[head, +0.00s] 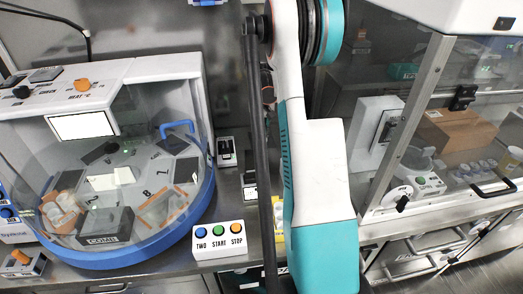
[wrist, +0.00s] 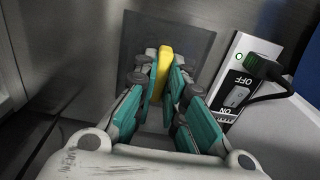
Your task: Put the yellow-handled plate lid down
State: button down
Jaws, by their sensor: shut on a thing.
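My gripper (wrist: 164,84) is shut on the upright yellow handle (wrist: 165,60) in the wrist view, with one teal-padded finger on each side. A dark, flat square, apparently the plate lid (wrist: 196,38), spreads out behind and below the handle. Its near part is hidden by my fingers. I cannot tell whether the lid touches the grey surface under it. In the head view my arm hides the gripper and the lid.
A box with an OFF/ON switch (wrist: 238,92) and a dark cable stands close right of my gripper. In the head view, a blue-rimmed round machine (head: 130,245) and a button box (head: 219,240) stand left of my arm, and a glass-fronted cabinet (head: 415,110) stands right.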

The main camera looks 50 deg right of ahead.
jog(key=shift+f+b, duration=0.85)
jog(key=shift+f, duration=2.3)
jog(key=shift+f, duration=0.1)
jog(key=c, duration=1.7)
grip_release()
jog(key=shift+o, duration=0.2)
notch_tip(320, 180, up, 12)
jog(key=p, duration=0.3)
jog(key=shift+p, duration=0.4)
